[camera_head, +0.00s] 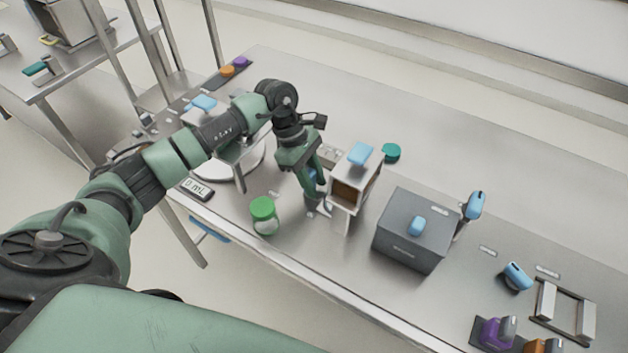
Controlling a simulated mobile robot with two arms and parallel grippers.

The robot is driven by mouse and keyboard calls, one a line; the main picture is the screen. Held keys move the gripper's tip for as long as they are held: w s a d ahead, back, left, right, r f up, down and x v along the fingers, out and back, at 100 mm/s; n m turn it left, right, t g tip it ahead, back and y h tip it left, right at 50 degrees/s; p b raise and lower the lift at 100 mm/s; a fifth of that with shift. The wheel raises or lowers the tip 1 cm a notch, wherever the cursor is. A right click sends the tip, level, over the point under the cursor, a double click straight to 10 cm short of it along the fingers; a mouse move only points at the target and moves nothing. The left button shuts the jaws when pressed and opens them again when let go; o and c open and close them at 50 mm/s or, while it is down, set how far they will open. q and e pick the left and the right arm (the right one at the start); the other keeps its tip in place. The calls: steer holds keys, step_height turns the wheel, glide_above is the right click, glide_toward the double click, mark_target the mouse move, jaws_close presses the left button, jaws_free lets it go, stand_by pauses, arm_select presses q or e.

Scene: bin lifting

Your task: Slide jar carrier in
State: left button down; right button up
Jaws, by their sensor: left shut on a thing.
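My left gripper (315,188) comes down from the left arm near the middle of the bench. It is shut on a small blue-handled piece (312,176), mostly hidden by the fingers; I take this to be the jar carrier but cannot tell for sure. Right beside it stands a white, box-like stand (346,195) with a brownish opening and a blue handle on top; whether the held piece touches it is unclear. My right gripper is not in view.
A dark grey box (410,245) with a blue knob stands right of the stand. A green lid (391,152) lies behind the stand. A scale display (196,188) is at the left. Blue-handled pieces and a metal frame (564,310) are at the right. The bench's back right is clear.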

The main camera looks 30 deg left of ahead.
mark_target(328, 188)
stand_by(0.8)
arm_select(q)
steer(key=shift+s+d+r+b, duration=0.15)
steer(key=shift+d+b, duration=0.5)
steer(key=shift+d, duration=1.3)
steer(key=c, duration=1.3)
jaws_free()
steer(key=shift+o, duration=1.1)
steer(key=shift+d, duration=0.1)
